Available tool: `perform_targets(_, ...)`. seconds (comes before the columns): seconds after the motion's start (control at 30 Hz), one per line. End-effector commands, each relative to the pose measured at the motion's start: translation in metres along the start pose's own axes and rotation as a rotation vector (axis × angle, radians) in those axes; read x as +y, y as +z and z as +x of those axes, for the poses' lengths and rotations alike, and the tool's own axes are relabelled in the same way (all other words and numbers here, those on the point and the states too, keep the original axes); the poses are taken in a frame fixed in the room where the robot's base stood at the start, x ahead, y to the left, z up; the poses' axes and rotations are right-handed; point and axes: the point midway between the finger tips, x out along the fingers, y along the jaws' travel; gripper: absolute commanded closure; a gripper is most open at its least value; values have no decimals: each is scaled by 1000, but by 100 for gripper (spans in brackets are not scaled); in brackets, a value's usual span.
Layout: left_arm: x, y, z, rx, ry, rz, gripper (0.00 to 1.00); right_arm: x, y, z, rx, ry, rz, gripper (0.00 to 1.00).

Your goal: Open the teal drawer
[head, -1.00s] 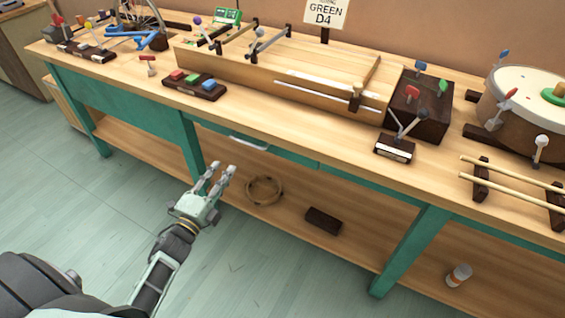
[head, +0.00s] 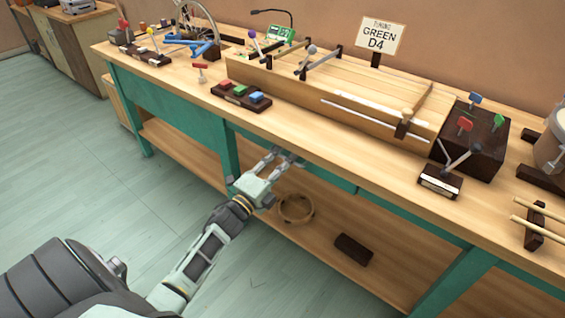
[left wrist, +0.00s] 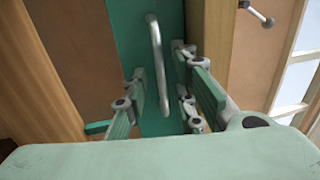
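The teal drawer (head: 328,176) sits under the front edge of the wooden bench top in the head view. Its front (left wrist: 130,35) fills the middle of the left wrist view and looks shut. A curved metal handle (left wrist: 158,65) is fixed to it. My left gripper (head: 285,157) is at the drawer front and hides the handle in the head view. In the left wrist view my left gripper (left wrist: 163,95) is open, with fingers on both sides of the handle. I cannot tell whether they touch it. My right gripper is not in view.
The bench top (head: 310,140) overhangs the drawer closely. Teal legs (head: 229,150) stand on either side. A ring (head: 283,214) and a dark block (head: 353,249) lie on the lower shelf. A block with coloured tabs (head: 240,98) sits above. The floor in front is clear.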

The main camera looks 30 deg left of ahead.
Motion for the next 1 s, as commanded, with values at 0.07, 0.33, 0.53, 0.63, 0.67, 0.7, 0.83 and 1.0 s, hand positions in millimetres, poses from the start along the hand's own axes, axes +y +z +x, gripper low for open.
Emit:
perform_targets(0.07,0,0,0,0,0,0,75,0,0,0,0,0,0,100)
perform_targets(0.33,0,0,0,0,0,0,97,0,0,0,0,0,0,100)
perform_targets(0.53,1,0,-1,-1,2,-1,100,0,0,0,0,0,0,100)
perform_targets(0.63,1,0,-1,-1,2,-1,100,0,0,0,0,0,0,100)
perform_targets(0.67,1,0,-1,-1,2,-1,100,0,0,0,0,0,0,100)
perform_targets(0.7,1,0,-1,-1,3,-1,100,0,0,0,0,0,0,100)
perform_targets(0.83,2,0,-1,-1,3,-1,100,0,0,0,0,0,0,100)
perform_targets(1.0,2,0,-1,-1,5,-1,100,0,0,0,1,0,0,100)
